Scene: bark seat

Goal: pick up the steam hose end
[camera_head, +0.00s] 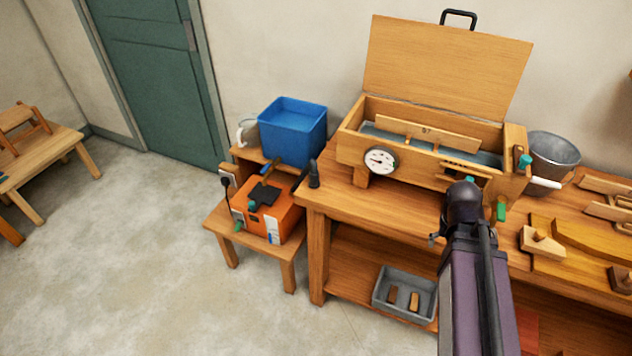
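A black hose runs from the orange steam generator (268,213) on the low stool up toward the workbench's left corner. Its dark end, which looks like the steam hose end (314,175), stands roughly upright at that corner, left of the wooden steam box. My arm reaches in from the bottom right, in front of the bench. My gripper (434,239) is mostly hidden by my own arm; only a small grey piece shows at the arm's left side. It is well to the right of the hose end and apart from it. Whether its fingers are open does not show.
The steam box (350,148) has its lid raised and a dial on its front. A blue water tank (293,135) stands behind the generator. A metal bucket (553,155) and wooden forms (590,242) are at right. A grey tray (381,300) sits on the lower shelf.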

